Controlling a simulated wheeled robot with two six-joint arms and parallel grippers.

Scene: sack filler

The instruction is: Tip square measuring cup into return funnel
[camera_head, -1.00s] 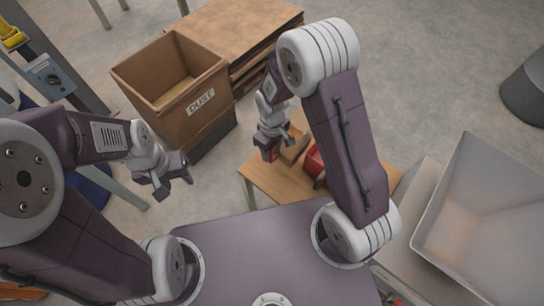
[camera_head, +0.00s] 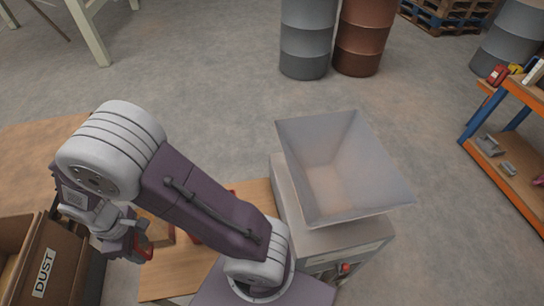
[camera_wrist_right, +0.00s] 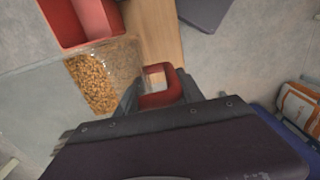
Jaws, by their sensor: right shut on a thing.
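The square measuring cup (camera_wrist_right: 95,80) shows in the right wrist view as a clear-walled box holding brown grains, with a red handle (camera_wrist_right: 160,92). My right gripper (camera_wrist_right: 158,97) is shut on that handle. In the head view my right gripper (camera_head: 136,250) is at the lower left, over the wooden table, with the red handle in its jaws. I cannot tell whether the cup rests on the table or hangs above it. The return funnel (camera_head: 298,180), a wide grey square hopper, stands to the right, well apart from the cup. My left gripper is out of view.
A red box (camera_wrist_right: 75,20) lies beside the cup on the wooden table (camera_head: 180,275). A cardboard DUST box (camera_head: 45,272) stands at the lower left. Drums (camera_head: 305,40) stand at the back, and a shelf (camera_head: 515,185) at the right. Floor behind the funnel is clear.

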